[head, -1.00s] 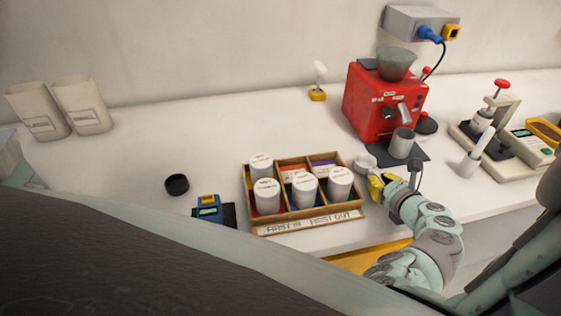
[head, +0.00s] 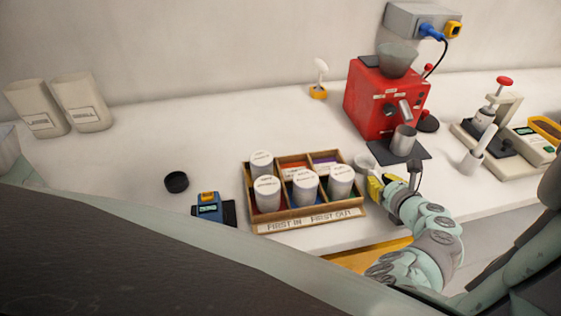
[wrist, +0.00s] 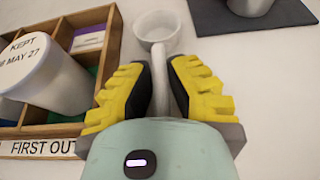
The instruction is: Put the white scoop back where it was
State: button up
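The white scoop (wrist: 157,29) shows in the wrist view with its round cup ahead of my fingertips and its handle running back between them. My gripper (wrist: 162,62) has yellow-and-black fingers closed around that handle. In the head view the scoop's cup (head: 363,163) is just right of the wooden tray, with my gripper (head: 376,183) at its near side. Whether the cup touches the counter or hangs just above it, I cannot tell. The fingers hide part of the handle.
The wooden compartment tray (head: 308,224) with several white-lidded canisters is close on the left. A red grinder (head: 376,104) with a metal cup (head: 403,141) on a dark mat (head: 386,155) stands behind right.

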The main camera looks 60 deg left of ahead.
jog(key=o, duration=0.4)
jog(key=shift+d, duration=0.1)
jog(key=shift+v, duration=5.95)
